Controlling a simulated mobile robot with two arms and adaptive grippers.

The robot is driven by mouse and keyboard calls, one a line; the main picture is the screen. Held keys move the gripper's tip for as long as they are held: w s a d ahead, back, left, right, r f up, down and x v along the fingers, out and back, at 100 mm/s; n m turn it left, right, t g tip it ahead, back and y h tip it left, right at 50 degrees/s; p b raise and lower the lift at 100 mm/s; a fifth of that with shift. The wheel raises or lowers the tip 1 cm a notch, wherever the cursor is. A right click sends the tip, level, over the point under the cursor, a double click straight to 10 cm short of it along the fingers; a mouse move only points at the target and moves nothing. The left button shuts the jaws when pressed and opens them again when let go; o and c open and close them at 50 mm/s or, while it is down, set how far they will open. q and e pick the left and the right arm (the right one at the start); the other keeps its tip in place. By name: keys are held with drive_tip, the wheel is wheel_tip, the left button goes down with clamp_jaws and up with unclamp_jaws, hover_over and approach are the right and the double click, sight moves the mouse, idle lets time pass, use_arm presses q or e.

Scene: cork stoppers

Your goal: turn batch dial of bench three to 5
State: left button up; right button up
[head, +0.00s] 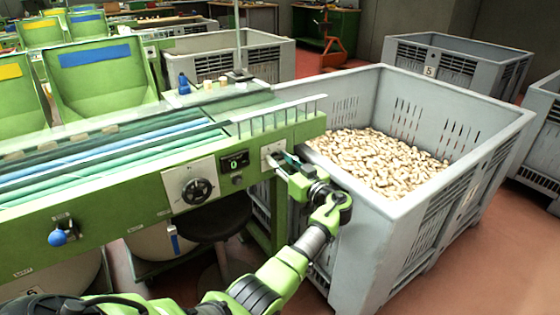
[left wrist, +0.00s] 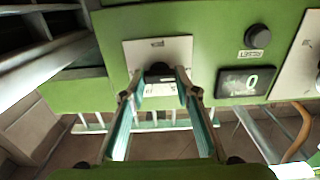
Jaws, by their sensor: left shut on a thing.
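The green sorting bench (head: 130,205) has a small white dial plate (head: 268,150) at its right end. My left gripper (head: 281,160) is at that plate. In the left wrist view its two fingers (left wrist: 160,82) are shut on the small black dial knob (left wrist: 159,69) of the white plate, one on each side. The fingers hide part of the knob, and the plate's lettering is too small to read. Beside it a dark display (left wrist: 246,82) reads 0; it also shows in the head view (head: 236,160). My right gripper is not in view.
A larger black dial (head: 197,190) sits left of the display, and a blue-knobbed lever (head: 58,237) further left. A grey crate (head: 365,215) of corks stands close right of my left arm. A dark stool (head: 219,217) stands under the bench.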

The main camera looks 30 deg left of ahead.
use_arm(q)
drive_tip(key=m+b, duration=0.2)
drive_tip(key=m, duration=0.2)
drive_tip(key=shift+f+m, duration=0.1)
drive_tip(key=shift+m, duration=0.3)
drive_tip(key=shift+w+m, duration=0.1)
drive_tip(key=shift+m, duration=0.9)
drive_tip(key=shift+d+m, duration=0.1)
drive_tip(key=shift+m, duration=2.4)
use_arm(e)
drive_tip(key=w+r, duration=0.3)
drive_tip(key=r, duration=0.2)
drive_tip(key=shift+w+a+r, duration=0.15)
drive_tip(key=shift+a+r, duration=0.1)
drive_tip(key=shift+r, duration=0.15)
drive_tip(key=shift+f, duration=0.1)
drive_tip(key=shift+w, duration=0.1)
